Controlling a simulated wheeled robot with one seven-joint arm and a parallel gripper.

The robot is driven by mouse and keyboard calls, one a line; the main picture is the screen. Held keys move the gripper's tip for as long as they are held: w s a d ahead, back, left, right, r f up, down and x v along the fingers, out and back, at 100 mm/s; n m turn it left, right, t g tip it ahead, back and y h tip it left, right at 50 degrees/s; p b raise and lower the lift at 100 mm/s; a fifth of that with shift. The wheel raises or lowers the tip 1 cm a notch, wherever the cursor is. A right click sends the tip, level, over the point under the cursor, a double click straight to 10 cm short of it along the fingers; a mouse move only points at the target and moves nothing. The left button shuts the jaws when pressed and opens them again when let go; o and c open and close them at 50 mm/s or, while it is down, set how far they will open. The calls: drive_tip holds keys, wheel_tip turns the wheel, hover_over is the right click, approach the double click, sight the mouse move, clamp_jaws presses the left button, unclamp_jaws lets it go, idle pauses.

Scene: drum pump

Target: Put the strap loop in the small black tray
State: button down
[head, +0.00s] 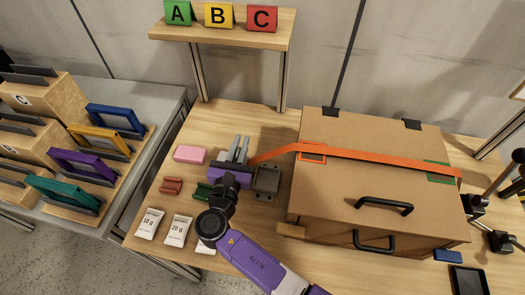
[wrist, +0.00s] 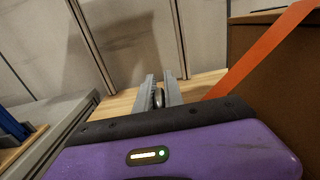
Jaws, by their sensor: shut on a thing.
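My gripper (head: 238,142) is over the left part of the table, left of the cardboard box. Its fingers, also in the wrist view (wrist: 159,84), are shut on a small grey rounded piece (wrist: 158,98), which I take for the strap loop. The orange strap (head: 375,160) crosses the box top, and its left end runs down to my fingers. It also shows in the wrist view (wrist: 262,58). Whether the loop touches the table is unclear.
The cardboard box (head: 350,185) with black handles fills the right side. A pink block (head: 190,154), red piece (head: 171,186) and labelled white packets (head: 150,223) lie to the left. A shelf with A, B, C signs (head: 219,16) stands behind.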

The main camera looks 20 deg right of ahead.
drive_tip(key=w+a+b, duration=0.3)
drive_tip(key=w+a, duration=0.3)
drive_tip(key=a, duration=0.3)
drive_tip(key=shift+w, duration=0.25)
